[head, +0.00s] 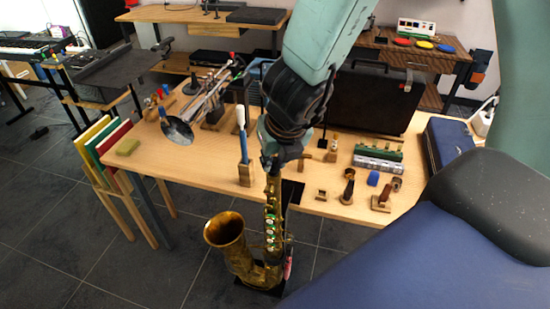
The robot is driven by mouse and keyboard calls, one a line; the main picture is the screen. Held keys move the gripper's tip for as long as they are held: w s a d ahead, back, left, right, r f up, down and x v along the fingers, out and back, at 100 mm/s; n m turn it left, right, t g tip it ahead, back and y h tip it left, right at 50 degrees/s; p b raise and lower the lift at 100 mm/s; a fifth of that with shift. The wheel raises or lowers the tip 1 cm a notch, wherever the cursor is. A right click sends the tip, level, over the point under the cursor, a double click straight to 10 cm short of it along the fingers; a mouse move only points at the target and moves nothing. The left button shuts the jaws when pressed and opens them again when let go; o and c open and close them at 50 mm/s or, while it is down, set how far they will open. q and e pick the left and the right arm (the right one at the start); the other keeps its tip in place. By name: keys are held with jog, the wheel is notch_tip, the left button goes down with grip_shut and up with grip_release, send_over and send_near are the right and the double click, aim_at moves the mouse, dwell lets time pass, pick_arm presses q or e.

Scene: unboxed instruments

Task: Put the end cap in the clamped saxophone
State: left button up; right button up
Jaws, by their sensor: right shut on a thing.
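The brass saxophone (236,252) stands upright at the table's front edge, its wide bell open to the upper left. Its keyed body (272,215) rises to just under my right gripper (270,158). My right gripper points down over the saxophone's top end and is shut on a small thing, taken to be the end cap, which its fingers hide. I cannot tell whether that thing touches the saxophone's top opening. The clamp on the saxophone is mostly hidden; a dark part (292,190) shows behind the body. My left gripper is not in view.
The wooden table (200,163) carries a blue-handled tool in a wooden block (245,174), a silver instrument on a stand (210,95), a black case (370,103) and several small parts at right. Coloured boards (104,150) stand at the left end.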

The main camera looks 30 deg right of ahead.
jog(key=shift+f+b, duration=0.55)
jog(key=shift+b, duration=0.05)
dwell(0.8)
dwell(0.4)
jog(key=o, duration=0.9)
jog(key=shift+c, duration=0.2)
jog(key=shift+r, duration=0.1)
jog(key=shift+c, duration=0.2)
jog(key=shift+p+v, duration=2.05)
jog(key=shift+v, duration=1)
